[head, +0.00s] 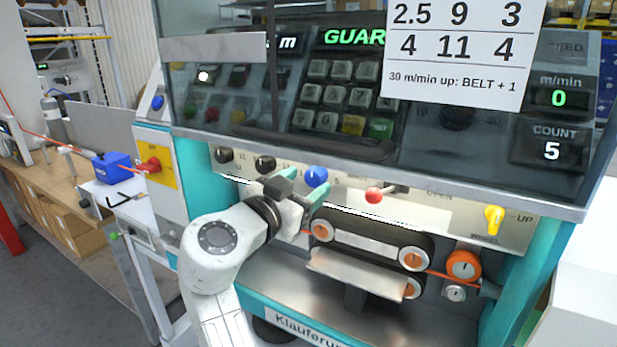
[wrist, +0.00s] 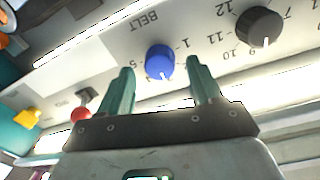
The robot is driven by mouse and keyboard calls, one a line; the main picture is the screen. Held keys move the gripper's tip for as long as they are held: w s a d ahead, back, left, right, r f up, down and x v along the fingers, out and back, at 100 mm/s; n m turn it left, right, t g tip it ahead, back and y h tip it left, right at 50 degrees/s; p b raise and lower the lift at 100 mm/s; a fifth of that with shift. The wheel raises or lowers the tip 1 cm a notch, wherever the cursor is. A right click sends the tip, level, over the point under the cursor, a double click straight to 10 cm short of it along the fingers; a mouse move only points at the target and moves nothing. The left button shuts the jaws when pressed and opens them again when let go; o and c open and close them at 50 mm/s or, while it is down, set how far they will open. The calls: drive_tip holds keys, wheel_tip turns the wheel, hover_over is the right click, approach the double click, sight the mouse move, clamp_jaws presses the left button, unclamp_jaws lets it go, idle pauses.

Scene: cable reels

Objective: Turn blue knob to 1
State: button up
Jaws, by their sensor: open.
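The blue knob (head: 316,177) sits on the light panel strip below the dark window. In the wrist view the blue knob (wrist: 158,62) shows between my two teal fingertips, beside the printed word BELT, with digits such as 1 and 5 around it. Its white pointer line faces down in that picture, away from the word; which digit it marks I cannot tell. My gripper (head: 299,189) is open and empty, just in front of the knob and slightly left of it. In the wrist view my gripper (wrist: 160,74) has a finger on each side of the knob, apparently not touching.
A black knob (wrist: 259,27) is beside the blue one. A red-tipped lever (head: 374,195) and a yellow knob (head: 493,219) are to the right. The window's lower edge (head: 380,172) overhangs the panel. Belt rollers (head: 412,258) are below. A card (head: 455,50) hangs on the window.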

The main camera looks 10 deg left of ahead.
drive_tip(key=shift+x, duration=0.9)
drive_tip(key=c, duration=1)
